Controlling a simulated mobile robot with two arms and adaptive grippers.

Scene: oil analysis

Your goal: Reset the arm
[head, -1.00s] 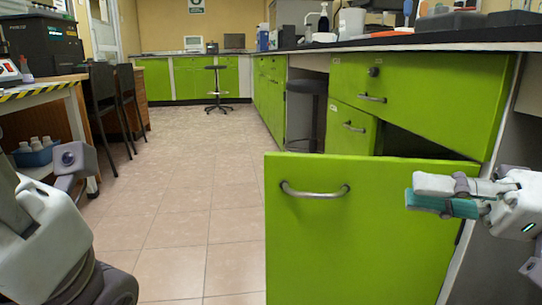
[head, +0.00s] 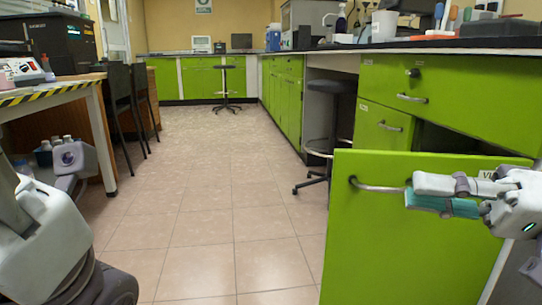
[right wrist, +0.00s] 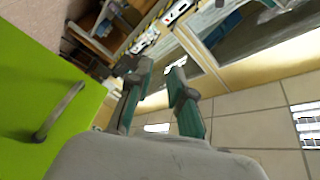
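My right gripper (head: 420,196) is held out level at the right of the head view, in front of an open green cabinet door (head: 395,245). Its fingers overlap the right end of the door's metal handle (head: 375,186) in the picture; I see no grip on it. In the right wrist view the two teal-padded fingers (right wrist: 158,80) stand apart with nothing between them, and the door's handle (right wrist: 58,112) is off to the left. My left arm is folded at the left edge of the head view; its gripper is not visible.
A green drawer cabinet (head: 455,95) under a dark counter stands behind the open door. A stool (head: 328,120) is beside it. Dark chairs (head: 122,105) and a striped-edge table (head: 50,92) line the left. The tiled floor (head: 215,200) between is clear.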

